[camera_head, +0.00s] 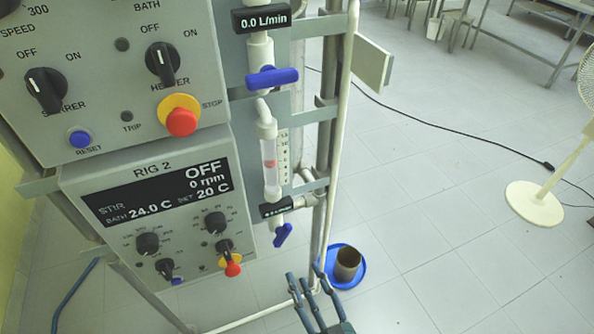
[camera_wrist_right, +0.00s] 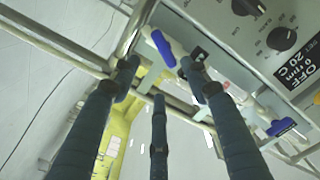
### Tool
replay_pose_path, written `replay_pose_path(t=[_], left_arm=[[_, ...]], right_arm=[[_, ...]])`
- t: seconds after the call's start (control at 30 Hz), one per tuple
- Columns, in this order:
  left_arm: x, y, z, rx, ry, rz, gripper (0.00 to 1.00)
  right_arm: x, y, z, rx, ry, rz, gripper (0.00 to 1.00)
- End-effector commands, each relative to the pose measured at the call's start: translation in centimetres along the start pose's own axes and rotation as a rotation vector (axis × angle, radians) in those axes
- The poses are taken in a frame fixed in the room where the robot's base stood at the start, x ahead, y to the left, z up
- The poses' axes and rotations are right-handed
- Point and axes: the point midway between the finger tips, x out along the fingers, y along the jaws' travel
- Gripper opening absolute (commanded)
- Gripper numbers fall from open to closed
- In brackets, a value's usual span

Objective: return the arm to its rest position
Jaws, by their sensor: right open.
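My right gripper (camera_head: 307,285) comes in at the bottom middle of the head view, with its dark blue-grey fingers pointing up the picture. It is open and empty. In the wrist view its three spread fingers (camera_wrist_right: 160,80) fill the foreground, with nothing held between them. The fingers appear in front of the floor, just below the rig's frame and left of a blue dish in the head view. I cannot tell whether they touch the frame. Most of my right arm is out of view. My left gripper shows in neither view.
The reactor rig's grey control panel (camera_head: 60,185) fills the left. A flow meter (camera_head: 270,165) with blue valves hangs on its metal frame (camera_head: 338,130). A blue dish (camera_head: 357,278) holds a brown pot (camera_head: 347,264). A fan base (camera_head: 534,205) stands right; floor between is mostly clear, with a black cable.

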Motion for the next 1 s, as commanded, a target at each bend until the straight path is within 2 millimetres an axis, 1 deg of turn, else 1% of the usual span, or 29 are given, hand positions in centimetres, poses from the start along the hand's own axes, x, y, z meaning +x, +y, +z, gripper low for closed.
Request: replay_pose_path(t=[0.13, 0.17, 0.23, 0.27, 0.37, 0.4, 0.47, 0.5, 0.57, 0.6, 0.67, 0.7, 0.77, 0.8, 0.83, 0.87, 0.9, 1.0], left_arm=[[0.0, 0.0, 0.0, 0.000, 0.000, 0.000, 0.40], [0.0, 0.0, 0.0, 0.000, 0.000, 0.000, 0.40], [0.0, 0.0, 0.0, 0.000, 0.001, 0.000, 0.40], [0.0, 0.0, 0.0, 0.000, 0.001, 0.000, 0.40], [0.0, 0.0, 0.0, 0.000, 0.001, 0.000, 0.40], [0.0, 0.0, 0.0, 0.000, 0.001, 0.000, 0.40], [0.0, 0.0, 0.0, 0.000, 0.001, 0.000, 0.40], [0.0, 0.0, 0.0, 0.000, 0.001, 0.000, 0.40], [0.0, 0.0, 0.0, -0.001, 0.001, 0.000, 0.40], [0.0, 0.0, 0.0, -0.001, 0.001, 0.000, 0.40], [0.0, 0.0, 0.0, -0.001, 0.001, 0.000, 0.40], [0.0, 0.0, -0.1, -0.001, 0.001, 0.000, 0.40], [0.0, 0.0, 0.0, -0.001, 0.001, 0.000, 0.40], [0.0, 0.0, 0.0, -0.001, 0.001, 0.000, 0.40], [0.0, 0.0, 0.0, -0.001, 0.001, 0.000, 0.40], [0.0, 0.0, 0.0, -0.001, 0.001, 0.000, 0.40], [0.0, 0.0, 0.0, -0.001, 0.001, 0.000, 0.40], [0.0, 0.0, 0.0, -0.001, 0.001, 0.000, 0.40]], right_arm=[[0.0, 0.2, 0.3, -0.003, -0.008, 0.003, 0.46], [-0.1, 0.4, 0.7, -0.008, -0.017, 0.007, 0.46], [-0.3, 1.5, 2.4, -0.026, -0.058, 0.022, 0.46], [-0.5, 2.1, 3.5, -0.038, -0.085, 0.033, 0.46], [-1.7, 5.4, 8.4, -0.092, -0.214, 0.082, 0.46], [-2.5, 7.1, 10.8, -0.118, -0.278, 0.105, 0.46], [-4.2, 9.7, 14.3, -0.155, -0.380, 0.144, 0.46], [-5.5, 11.4, 16.5, -0.180, -0.448, 0.168, 0.46], [-7.8, 14.0, 19.7, -0.213, -0.552, 0.206, 0.46], [-9.4, 15.6, 21.6, -0.233, -0.620, 0.231, 0.46], [-12.4, 18.0, 24.4, -0.262, -0.727, 0.266, 0.46], [-14.4, 19.6, 26.1, -0.277, -0.798, 0.291, 0.46], [-17.8, 21.6, 28.4, -0.300, -0.906, 0.324, 0.46], [-20.1, 22.9, 29.7, -0.312, -0.977, 0.347, 0.46], [-21.9, 23.8, 30.5, -0.319, -1.029, 0.363, 0.46], [-23.7, 24.6, 31.3, -0.326, -1.080, 0.377, 0.46], [-25.9, 25.4, 32.2, -0.333, -1.142, 0.394, 0.46], [-30.8, 26.9, 33.7, -0.343, -1.275, 0.428, 0.46]])
